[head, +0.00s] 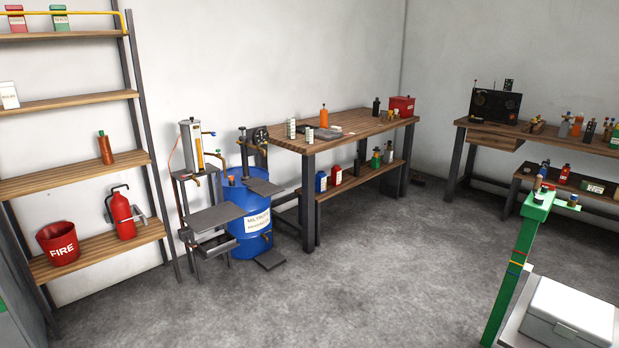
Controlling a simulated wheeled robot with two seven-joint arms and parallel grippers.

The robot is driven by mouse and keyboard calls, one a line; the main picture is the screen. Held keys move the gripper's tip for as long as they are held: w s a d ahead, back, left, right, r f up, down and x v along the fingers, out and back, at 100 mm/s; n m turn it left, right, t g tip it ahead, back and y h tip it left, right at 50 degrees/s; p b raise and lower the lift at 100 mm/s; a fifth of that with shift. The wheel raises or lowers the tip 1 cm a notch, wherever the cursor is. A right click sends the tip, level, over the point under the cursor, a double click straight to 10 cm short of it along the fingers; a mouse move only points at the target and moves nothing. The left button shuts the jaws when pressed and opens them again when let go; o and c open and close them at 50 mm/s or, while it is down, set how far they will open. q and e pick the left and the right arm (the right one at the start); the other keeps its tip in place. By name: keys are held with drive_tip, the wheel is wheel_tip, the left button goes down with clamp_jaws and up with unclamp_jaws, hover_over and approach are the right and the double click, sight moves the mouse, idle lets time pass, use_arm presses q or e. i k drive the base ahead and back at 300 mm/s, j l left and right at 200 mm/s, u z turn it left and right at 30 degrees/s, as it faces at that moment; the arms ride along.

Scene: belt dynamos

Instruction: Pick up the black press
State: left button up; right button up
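No thing can be told for certain as the black press. A dark upright device with a wheel (260,137) stands behind the blue barrel (249,220), by the left end of the wooden workbench (345,134). A small black object (376,106) stands near the bench's back right end, and a flat dark object (320,132) lies on its top. They are too small to identify. Neither of my grippers is in view.
A shelf rack (80,104) stands at the left, with a red fire bucket (60,243) and an extinguisher (122,214). A second bench (560,136) is at the right. A green post (515,270) and white case (568,317) are at the near right. The middle floor is clear.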

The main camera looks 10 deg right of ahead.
sight(356, 173)
drive_tip(key=i+z, duration=0.25)
drive_tip(key=i, duration=2.35)
drive_tip(key=i+z, duration=0.1)
drive_tip(key=i, duration=0.4)
drive_tip(key=i+j+z, duration=0.15)
drive_tip(key=i, duration=0.35)
drive_tip(key=i+z, duration=0.1)
drive_tip(key=i, duration=0.4)
drive_tip(key=i+j+z, duration=0.15)
drive_tip(key=i, duration=0.35)
drive_tip(key=z, duration=0.65)
drive_tip(key=i+z, duration=0.45)
drive_tip(key=i, duration=2.5)
drive_tip(key=i+l+u, duration=0.2)
drive_tip(key=i, duration=0.25)
drive_tip(key=i+u, duration=0.2)
drive_tip(key=i, duration=0.3)
drive_tip(key=i+l+u, duration=0.2)
drive_tip(key=i, duration=0.25)
drive_tip(key=l+u, duration=0.1)
drive_tip(key=u, duration=3)
